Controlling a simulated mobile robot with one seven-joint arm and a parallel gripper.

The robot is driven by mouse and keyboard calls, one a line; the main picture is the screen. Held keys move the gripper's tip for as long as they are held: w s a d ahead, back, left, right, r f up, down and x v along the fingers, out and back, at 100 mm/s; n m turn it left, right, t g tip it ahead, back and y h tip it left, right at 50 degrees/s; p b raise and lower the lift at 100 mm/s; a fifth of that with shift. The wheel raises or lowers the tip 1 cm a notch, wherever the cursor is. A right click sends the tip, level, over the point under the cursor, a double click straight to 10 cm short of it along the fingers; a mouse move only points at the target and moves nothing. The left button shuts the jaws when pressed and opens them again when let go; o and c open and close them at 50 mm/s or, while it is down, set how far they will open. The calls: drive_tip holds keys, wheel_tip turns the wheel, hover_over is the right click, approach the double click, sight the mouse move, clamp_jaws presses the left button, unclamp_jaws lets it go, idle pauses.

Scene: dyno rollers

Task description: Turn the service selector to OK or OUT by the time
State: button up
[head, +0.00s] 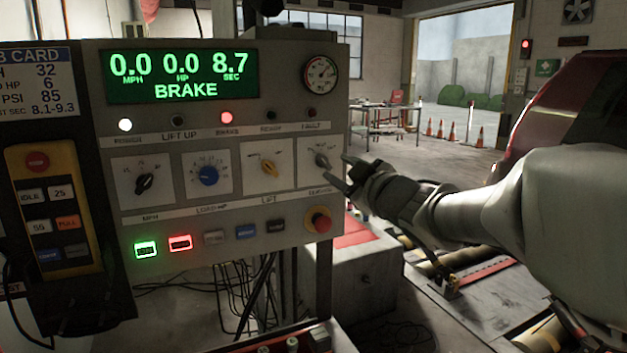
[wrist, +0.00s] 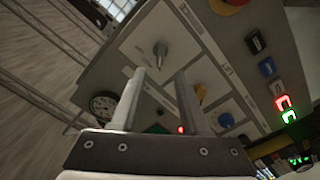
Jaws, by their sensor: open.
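The service selector (head: 321,160) is a grey knob on a white plate at the right end of the panel's knob row, above the word SERVICE. It also shows in the wrist view (wrist: 160,52). Its exact setting is too small to read. My gripper (head: 338,170) is open and empty, just right of and in front of the knob. In the wrist view the fingers (wrist: 160,75) point toward the knob, which shows beyond and between the tips, apart from them. The display (head: 182,77) reads 0.0 MPH, 0.0 HP, 8.7 SEC, BRAKE. The card (head: 38,85) shows SEC 8.1-9.3.
A red stop button (head: 319,221) sits just below the selector. A yellow knob (head: 269,166), a blue knob (head: 207,176) and a black knob (head: 144,183) are to its left. A lit green button and a lit red button sit below. A red car (head: 560,110) stands at right.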

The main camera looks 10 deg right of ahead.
drive_tip(key=p+v, duration=0.1)
drive_tip(key=v, duration=0.9)
drive_tip(key=shift+s+p, duration=0.25)
drive_tip(key=shift+p, duration=0.1)
drive_tip(key=shift+d, duration=0.15)
drive_tip(key=s+d+f+m+g+h, duration=0.4)
drive_tip(key=s+f+m+h, duration=0.15)
drive_tip(key=m+h, duration=0.2)
drive_tip(key=s+a+f+m+g+y, duration=0.35)
drive_tip(key=s+a+f+g, duration=0.35)
drive_tip(key=s+f, duration=0.4)
wheel_tip(320, 180, up, 15)
drive_tip(key=s+a+p, duration=0.1)
drive_tip(key=s+p, duration=0.2)
drive_tip(key=p, duration=1.1)
drive_tip(key=shift+f+g+h, duration=0.2)
drive_tip(key=shift+g+h, duration=0.1)
drive_tip(key=shift+g, duration=0.1)
